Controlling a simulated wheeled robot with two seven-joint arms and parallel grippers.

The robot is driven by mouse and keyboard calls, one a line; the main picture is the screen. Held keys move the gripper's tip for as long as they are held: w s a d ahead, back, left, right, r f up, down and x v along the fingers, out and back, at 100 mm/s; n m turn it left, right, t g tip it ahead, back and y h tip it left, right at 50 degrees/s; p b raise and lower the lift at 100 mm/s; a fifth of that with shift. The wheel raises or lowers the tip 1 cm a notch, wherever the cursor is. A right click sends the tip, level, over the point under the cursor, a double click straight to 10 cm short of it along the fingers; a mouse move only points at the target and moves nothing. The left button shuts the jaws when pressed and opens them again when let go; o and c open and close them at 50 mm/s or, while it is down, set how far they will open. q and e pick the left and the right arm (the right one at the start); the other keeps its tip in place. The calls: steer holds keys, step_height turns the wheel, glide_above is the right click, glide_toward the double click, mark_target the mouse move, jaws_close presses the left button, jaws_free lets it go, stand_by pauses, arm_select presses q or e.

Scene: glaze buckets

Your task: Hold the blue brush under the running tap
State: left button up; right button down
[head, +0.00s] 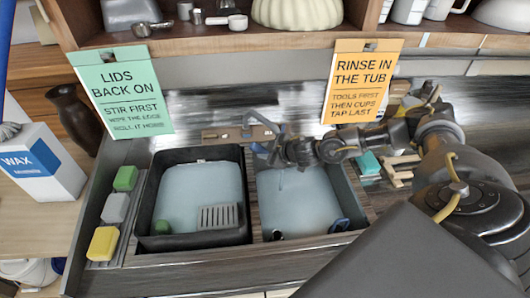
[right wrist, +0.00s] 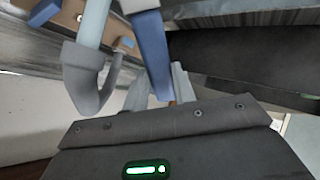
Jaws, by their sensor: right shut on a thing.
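My right gripper (head: 277,152) is over the right basin (head: 300,205), close to the grey-blue tap (head: 262,124). In the right wrist view its fingers (right wrist: 158,90) are shut on a blue bar, apparently the handle of the blue brush (right wrist: 153,52). The brush's head is not clear there. The tap's hooked spout (right wrist: 84,80) shows just left of the brush, and a pale blue column (right wrist: 95,22), apparently running water, meets its mouth. Brush and column look side by side, with a gap in the picture. My left gripper is not in view.
A dark tub (head: 150,215) with water, a grey grate and a green thing stands left of the basin. Green, grey and yellow sponges (head: 103,243) line the left edge. An orange sign (head: 360,85) and a teal sign (head: 122,95) hang behind. A shelf overhangs the back.

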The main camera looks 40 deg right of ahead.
stand_by(0.3)
steer(key=s+a, duration=0.5)
steer(key=a, duration=0.1)
stand_by(0.6)
steer(key=shift+a, duration=0.1)
stand_by(1.1)
steer(key=s+a+r+p, duration=0.3)
steer(key=a+r, duration=0.1)
stand_by(0.5)
